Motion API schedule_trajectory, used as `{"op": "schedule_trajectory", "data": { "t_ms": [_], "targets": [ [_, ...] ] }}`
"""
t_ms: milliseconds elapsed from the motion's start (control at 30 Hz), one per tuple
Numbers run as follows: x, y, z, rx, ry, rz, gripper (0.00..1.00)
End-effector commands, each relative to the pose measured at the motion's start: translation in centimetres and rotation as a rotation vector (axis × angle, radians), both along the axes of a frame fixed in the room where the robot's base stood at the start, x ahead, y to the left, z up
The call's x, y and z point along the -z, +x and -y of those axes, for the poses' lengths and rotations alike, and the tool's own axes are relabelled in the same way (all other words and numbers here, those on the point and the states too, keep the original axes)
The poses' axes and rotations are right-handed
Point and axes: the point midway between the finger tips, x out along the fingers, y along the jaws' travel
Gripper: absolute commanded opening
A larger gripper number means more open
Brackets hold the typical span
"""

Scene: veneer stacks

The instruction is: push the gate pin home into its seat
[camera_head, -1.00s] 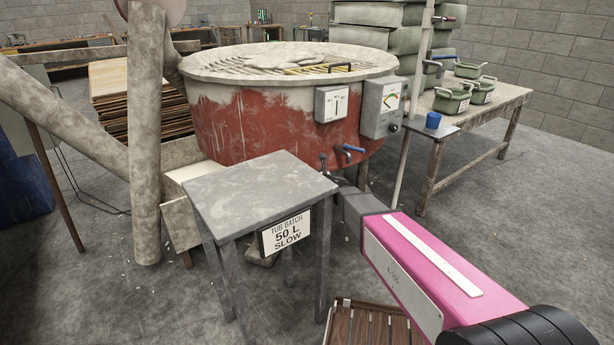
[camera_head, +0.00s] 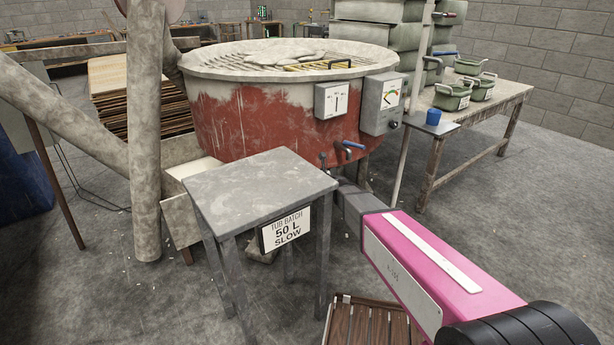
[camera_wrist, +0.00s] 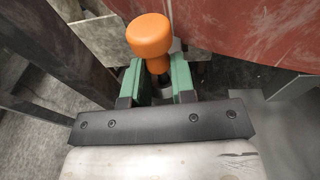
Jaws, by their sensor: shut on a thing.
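In the head view my pink arm reaches low beside the red tub (camera_head: 245,125); the fingers and pin cannot be made out there.
A grey stool (camera_head: 260,190) with a batch sign (camera_head: 285,230) stands just left of my arm. A blue-handled valve (camera_head: 353,145) and gauge boxes (camera_head: 382,103) are on the tub's side. A slatted wooden piece (camera_head: 370,322) lies on the floor below my arm.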

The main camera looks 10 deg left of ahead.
Motion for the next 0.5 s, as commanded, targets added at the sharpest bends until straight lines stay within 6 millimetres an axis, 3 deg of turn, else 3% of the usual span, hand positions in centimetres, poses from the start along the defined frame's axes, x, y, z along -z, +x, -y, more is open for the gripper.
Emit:
{"op": "schedule_trajectory", "data": {
  "t_ms": [500],
  "targets": [
    [-1.5, 0.0, 0.0, 0.001, -0.002, 0.000, 0.00]
  ]
}}
